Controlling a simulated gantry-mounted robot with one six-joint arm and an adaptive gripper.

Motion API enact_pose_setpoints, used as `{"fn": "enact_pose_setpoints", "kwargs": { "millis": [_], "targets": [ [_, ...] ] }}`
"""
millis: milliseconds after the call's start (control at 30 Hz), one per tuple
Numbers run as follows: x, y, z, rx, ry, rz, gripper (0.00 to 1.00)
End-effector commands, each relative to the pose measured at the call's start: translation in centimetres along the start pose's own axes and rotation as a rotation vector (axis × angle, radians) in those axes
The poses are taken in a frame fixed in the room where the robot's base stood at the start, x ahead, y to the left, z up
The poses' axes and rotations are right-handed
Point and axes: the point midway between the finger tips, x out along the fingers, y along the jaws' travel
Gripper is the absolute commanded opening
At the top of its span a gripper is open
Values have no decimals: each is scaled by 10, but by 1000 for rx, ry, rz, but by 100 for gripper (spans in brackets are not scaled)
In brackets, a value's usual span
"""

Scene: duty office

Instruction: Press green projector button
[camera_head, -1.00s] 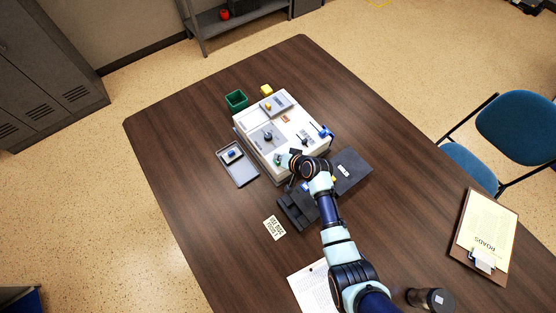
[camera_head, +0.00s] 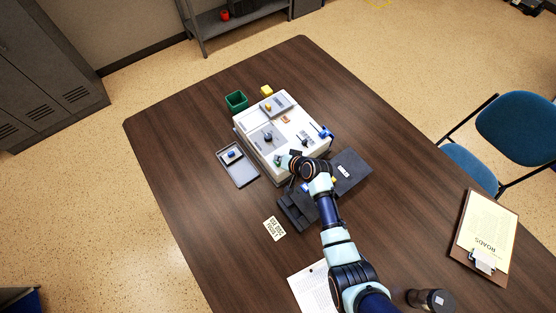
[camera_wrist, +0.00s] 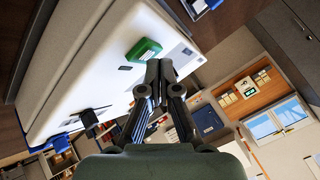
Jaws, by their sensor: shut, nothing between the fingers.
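My gripper (camera_wrist: 160,68) is shut and empty. Its fingertips appear just beside and below the green button in the wrist view; I cannot tell whether they touch it.
A dark grey block (camera_head: 352,168) lies close to my wrist. A grey tray (camera_head: 243,175) with a blue-topped part, a green bin (camera_head: 236,98) and a yellow cube (camera_head: 267,90) surround the box. A clipboard (camera_head: 484,236) lies at the right. The far left table is clear.

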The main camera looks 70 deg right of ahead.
Motion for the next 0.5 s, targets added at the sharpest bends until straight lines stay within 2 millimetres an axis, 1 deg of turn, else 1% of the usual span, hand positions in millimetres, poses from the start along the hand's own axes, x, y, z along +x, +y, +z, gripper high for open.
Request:
{"fn": "enact_pose_setpoints", "kwargs": {
  "millis": [33,333,500],
  "targets": [
    [-4,-2,-2,0,0,0,0],
    [-4,-3,-3,0,0,0,0],
    [-16,-12,-12,0,1,0,0]
  ]
}}
